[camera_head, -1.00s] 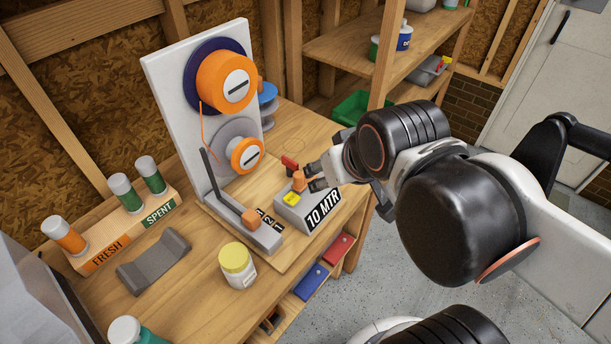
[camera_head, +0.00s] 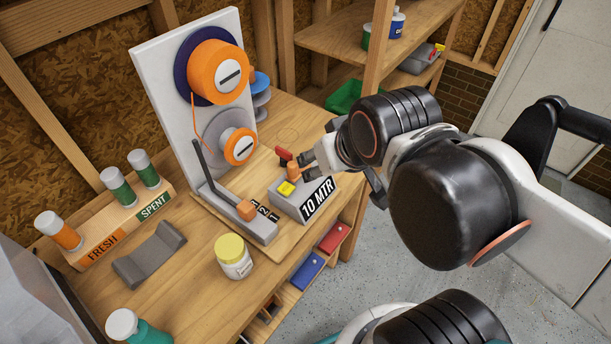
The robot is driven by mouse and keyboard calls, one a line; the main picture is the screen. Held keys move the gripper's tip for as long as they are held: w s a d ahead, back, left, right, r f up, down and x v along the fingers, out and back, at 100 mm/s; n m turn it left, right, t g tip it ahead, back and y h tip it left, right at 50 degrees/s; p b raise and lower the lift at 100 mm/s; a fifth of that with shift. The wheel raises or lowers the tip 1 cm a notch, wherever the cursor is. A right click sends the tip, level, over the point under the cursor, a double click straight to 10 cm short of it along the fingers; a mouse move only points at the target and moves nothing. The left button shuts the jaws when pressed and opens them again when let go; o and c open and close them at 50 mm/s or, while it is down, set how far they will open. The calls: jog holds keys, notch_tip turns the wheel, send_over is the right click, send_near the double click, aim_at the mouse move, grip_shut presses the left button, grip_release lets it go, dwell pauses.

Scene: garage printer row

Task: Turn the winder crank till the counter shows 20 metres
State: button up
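The winder's white board (camera_head: 160,75) stands upright on the bench with a large orange spool (camera_head: 215,70) on top and a smaller orange spool (camera_head: 240,146) below. A grey box (camera_head: 285,203) marked "10 MTR" stands at its right foot, with a yellow patch on top. An orange knob (camera_head: 293,171) and a red piece (camera_head: 284,154) show just behind it; one may belong to the crank. My gripper (camera_head: 301,168) is at the orange knob, fingertips close beside it; whether they grip it is unclear. Small black-and-white markings (camera_head: 265,211) are too small to read.
A grey lever (camera_head: 210,172) and a bar with an orange block (camera_head: 245,209) lie left of the box. A yellow-lidded jar (camera_head: 233,257), a grey cradle (camera_head: 150,255) and a FRESH/SPENT rack (camera_head: 126,228) stand nearer left. Shelf posts (camera_head: 376,60) rise behind my arm.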

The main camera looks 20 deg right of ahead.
jog(key=shift+c, duration=0.6)
jog(key=shift+r, duration=0.1)
